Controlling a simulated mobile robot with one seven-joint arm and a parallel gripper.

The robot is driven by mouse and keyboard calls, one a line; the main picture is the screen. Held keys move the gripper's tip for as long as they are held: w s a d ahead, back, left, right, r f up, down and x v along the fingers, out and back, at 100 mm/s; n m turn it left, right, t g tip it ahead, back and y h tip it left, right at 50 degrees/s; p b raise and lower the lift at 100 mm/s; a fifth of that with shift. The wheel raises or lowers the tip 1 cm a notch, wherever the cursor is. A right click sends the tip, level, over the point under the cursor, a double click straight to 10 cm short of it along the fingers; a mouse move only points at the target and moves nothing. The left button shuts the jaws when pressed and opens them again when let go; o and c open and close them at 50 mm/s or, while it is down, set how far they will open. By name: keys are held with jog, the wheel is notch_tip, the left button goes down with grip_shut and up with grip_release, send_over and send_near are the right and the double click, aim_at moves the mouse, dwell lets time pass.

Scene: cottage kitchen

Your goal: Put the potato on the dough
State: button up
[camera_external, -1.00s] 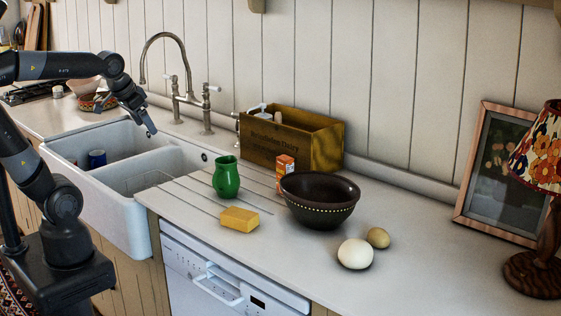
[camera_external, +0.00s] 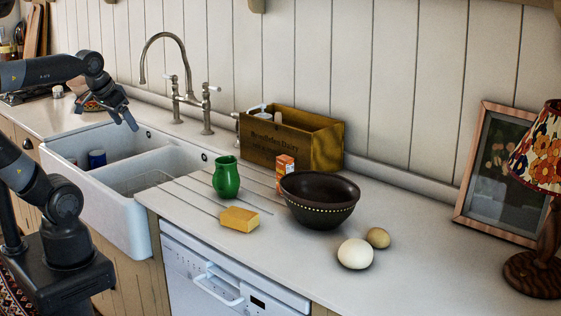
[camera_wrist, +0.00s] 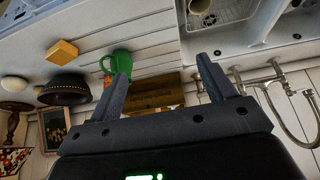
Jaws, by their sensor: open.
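The potato (camera_external: 378,237) is a small tan-brown lump on the counter at the right. The dough (camera_external: 355,254) is a larger, pale round lump just in front and left of it, very close; I cannot tell if they touch. In the wrist view the dough (camera_wrist: 14,83) shows at the left edge, and I cannot make out the potato. My gripper (camera_external: 127,123) is open and empty above the sink, far left of both. Its two spread fingers show in the wrist view (camera_wrist: 163,58).
Between my gripper and the dough stand a green jug (camera_external: 226,177), a yellow sponge (camera_external: 239,219), a small orange box (camera_external: 285,172) and a dark bowl (camera_external: 320,201). A wooden crate (camera_external: 290,139), tap (camera_external: 176,90), picture frame (camera_external: 502,172) and lamp (camera_external: 540,200) stand behind or right.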

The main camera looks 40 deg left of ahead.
jog(key=w+d+r+m+h, duration=0.1)
jog(key=w+d+r, duration=0.45)
jog(key=w, duration=0.35)
jog(key=w+d+r, duration=0.4)
jog(key=w+d, duration=0.2)
jog(key=w, duration=0.2)
jog(key=w+d, duration=0.7)
jog(key=d, duration=0.2)
jog(key=m+h, duration=0.1)
jog(key=m, duration=0.3)
send_over(376, 230)
jog(key=s+a, duration=0.2)
jog(key=s, duration=0.4)
notch_tip(376, 230, down, 22)
jog(key=shift+t, duration=0.3)
jog(key=x, duration=0.5)
jog(key=shift+w+a+f, duration=0.1)
jog(key=shift+f, duration=0.1)
jog(key=shift+d+x, duration=0.1)
jog(key=shift+x, duration=1.45)
jog(key=shift+d+x, duration=0.15)
jog(key=shift+x, duration=1.35)
jog(key=shift+w+r, duration=0.1)
jog(key=shift+r, duration=0.05)
jog(key=shift+c, duration=0.2)
jog(key=shift+n+h, duration=0.3)
jog(key=c, duration=0.8)
